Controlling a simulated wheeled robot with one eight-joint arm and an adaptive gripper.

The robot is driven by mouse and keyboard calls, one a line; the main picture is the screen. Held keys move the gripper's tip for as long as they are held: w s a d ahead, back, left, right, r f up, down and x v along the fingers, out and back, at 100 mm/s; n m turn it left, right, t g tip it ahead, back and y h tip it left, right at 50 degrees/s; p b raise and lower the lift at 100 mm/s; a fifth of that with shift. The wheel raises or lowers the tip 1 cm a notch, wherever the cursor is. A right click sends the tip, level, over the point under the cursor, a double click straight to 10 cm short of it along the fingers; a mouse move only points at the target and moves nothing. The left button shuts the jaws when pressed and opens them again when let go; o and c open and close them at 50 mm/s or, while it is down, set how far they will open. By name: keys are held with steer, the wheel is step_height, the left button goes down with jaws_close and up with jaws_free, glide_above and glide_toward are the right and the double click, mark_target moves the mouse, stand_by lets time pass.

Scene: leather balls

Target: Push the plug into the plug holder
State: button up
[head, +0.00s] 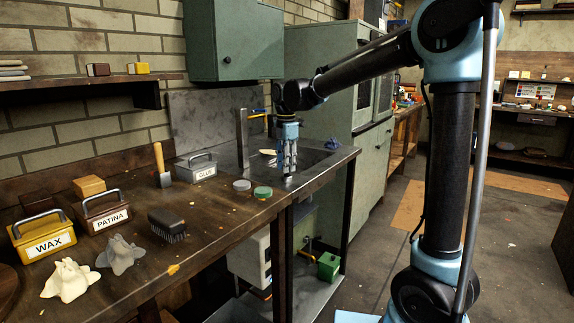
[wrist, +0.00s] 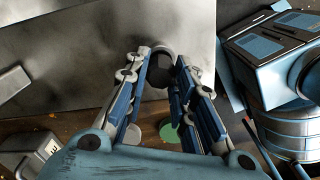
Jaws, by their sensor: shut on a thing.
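In the head view the fingers hide the plug, and I cannot make out the plug holder.
A GLUE box (head: 196,167), a wood-handled tool (head: 161,165) and a brush (head: 168,223) stand left. A green cabinet (head: 236,40) hangs above.

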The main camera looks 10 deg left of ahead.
steer(key=shift+f, duration=0.2)
steer(key=o, duration=1)
steer(key=shift+o, duration=0.2)
step_height(320, 180, up, 12)
steer(key=s+d+f+m, duration=0.3)
steer(key=d+m, duration=0.1)
steer(key=d, duration=0.5)
steer(key=s+d+f+m+t, duration=0.1)
steer(key=s+d+f+m, duration=0.15)
steer(key=d+m, duration=0.45)
steer(key=s+d+f+m, duration=0.2)
steer(key=d+f, duration=0.1)
steer(key=d, duration=0.8)
steer(key=s+d+f+m, duration=0.7)
steer(key=f, duration=0.2)
steer(key=s+d+f+m+t, duration=0.1)
steer(key=s+d+f+m, duration=0.5)
steer(key=f, duration=0.4)
steer(key=shift+s+d+f+m, duration=0.3)
steer(key=shift+s+d+m, duration=0.15)
steer(key=shift+s, duration=0.8)
